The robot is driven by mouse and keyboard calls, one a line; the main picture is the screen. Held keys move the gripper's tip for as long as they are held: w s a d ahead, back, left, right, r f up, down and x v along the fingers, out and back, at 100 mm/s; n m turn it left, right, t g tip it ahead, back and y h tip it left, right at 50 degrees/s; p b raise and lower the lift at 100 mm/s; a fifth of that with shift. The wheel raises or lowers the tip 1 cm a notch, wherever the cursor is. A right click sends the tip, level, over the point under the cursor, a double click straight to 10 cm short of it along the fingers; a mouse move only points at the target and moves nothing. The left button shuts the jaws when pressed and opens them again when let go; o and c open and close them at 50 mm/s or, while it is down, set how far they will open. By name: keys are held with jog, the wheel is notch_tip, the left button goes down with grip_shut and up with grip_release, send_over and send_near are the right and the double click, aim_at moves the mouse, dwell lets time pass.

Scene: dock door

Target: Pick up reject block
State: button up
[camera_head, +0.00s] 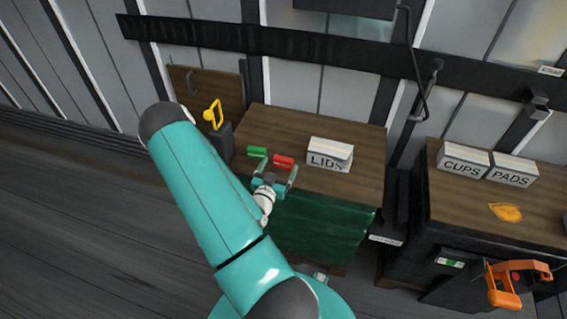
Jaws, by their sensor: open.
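A small red block (284,161) lies on the wooden top of the left bench (364,148), near its front left part. A green block (257,152) lies just left of it. Neither has a readable label, so I cannot tell for sure which is the reject block. My gripper (274,170) is open at the bench's front edge, its fingers spread and pointing toward the two blocks. It looks empty. The right finger is just in front of the red block; I cannot tell if they touch.
A white box marked LIDS (331,155) stands right of the blocks. A dark holder with a yellow handle (213,115) is at the bench's left. CUPS (462,162) and PADS (513,170) boxes, an orange item (507,212) and an orange clamp-like tool (503,287) are at right.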

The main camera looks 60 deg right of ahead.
aim_at(282, 161)
jog(key=shift+w+d+r, duration=0.1)
jog(key=shift+d, duration=1.45)
jog(key=shift+w+d, duration=0.1)
jog(key=shift+d, duration=1.45)
jog(key=c, duration=1.1)
jog(key=shift+o, duration=0.2)
jog(key=shift+r, duration=0.1)
